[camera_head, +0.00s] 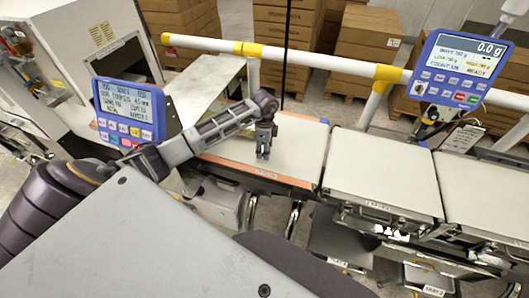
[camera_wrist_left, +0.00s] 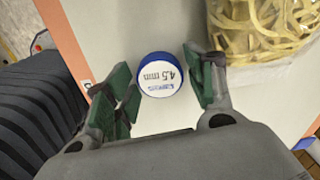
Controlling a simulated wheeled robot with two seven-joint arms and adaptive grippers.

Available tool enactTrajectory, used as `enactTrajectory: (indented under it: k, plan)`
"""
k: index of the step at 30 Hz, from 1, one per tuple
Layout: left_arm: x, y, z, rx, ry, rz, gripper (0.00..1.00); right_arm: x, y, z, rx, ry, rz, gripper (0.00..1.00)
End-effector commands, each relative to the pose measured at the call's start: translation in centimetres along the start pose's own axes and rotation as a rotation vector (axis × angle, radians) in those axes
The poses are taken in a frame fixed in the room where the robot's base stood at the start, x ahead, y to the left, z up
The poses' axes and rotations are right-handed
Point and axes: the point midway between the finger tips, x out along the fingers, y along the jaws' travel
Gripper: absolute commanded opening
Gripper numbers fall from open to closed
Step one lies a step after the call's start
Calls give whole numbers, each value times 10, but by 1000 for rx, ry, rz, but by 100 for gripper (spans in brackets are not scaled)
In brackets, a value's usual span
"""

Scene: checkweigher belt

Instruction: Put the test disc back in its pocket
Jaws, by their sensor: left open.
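The test disc (camera_wrist_left: 160,75) is round, with a white face printed "4.5 mm" and a blue rim. In the left wrist view it sits between the green-padded fingers of my left gripper (camera_wrist_left: 165,86). The fingers are open around it, the right one very near its edge; I cannot tell whether they touch. In the head view my left gripper (camera_head: 264,152) points down over a pale belt with an orange edge, and the disc cannot be made out there. I cannot identify the pocket in either view. My right gripper is not in view.
A clear pack of yellow ribbon pasta (camera_wrist_left: 258,28) lies right of the disc in the wrist view. The belt (camera_head: 300,145) has bare room right of the gripper. A blue display panel (camera_head: 125,108) stands left; another (camera_head: 460,68) reads 0.0 g. A white-and-yellow rail (camera_head: 300,58) runs behind.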

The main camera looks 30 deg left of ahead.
Motion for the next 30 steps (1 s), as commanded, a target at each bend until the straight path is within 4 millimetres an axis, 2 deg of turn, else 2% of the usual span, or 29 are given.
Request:
enactTrajectory:
  k: [12, 21, 30]
  plan:
    - [-1, 0, 0, 0, 0, 0, 55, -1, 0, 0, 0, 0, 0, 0]
    - [-1, 0, 0, 0, 0, 0, 16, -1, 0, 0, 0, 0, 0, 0]
    - [-2, 0, 0, 0, 0, 0, 15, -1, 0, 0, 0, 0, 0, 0]
